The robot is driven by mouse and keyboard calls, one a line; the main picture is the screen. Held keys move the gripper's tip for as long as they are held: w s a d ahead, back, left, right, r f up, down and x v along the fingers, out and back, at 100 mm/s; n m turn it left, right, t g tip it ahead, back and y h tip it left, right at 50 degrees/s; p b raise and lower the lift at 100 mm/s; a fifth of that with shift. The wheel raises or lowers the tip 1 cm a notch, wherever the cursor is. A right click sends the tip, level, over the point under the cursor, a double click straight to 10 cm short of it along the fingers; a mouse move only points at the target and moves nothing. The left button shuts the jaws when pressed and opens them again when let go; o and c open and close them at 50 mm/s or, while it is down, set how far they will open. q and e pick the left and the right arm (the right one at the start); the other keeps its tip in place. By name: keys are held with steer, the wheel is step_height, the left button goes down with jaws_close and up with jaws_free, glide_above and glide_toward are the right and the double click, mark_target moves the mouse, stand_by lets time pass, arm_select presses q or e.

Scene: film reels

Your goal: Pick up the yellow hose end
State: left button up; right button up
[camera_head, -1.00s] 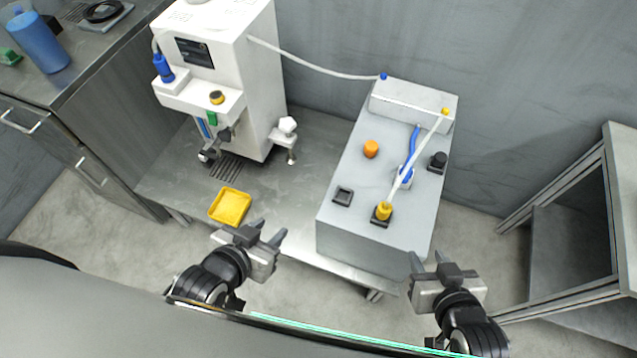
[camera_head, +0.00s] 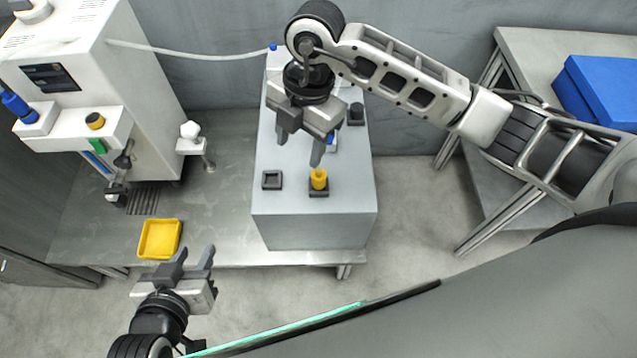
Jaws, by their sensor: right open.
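The yellow hose end (camera_head: 319,178) stands upright in a dark square socket (camera_head: 319,192) on top of the grey box (camera_head: 314,228), near its front edge. My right gripper (camera_head: 299,147) is open above the box, its fingers pointing down toward the yellow hose end, just behind it and apart from it. My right gripper and arm hide the hose behind the yellow end and most of the box's back part. My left gripper (camera_head: 192,263) is open and empty in front of the table, near the yellow tray.
A yellow tray (camera_head: 145,254) lies on the metal table (camera_head: 222,190). An empty dark socket (camera_head: 272,180) sits left of the hose end. A white machine (camera_head: 140,85) stands at left, with a pale hose (camera_head: 190,57) running to the box. A blue box (camera_head: 597,90) is at right.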

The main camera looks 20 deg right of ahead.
steer(key=w+d+m+h, duration=0.1)
steer(key=w+d+h, duration=0.1)
steer(key=d, duration=0.1)
glide_above(319, 174)
steer(key=shift+t, duration=0.4)
steer(key=f, duration=0.9)
steer(key=shift+a+f, duration=0.1)
steer(key=shift+a, duration=0.2)
steer(key=shift+d+f+b, duration=0.15)
steer(key=shift+f, duration=1.35)
steer(key=shift+d+f+b, duration=0.1)
steer(key=shift+f+b, duration=0.05)
steer(key=shift+f, duration=1.35)
steer(key=c, duration=1.1)
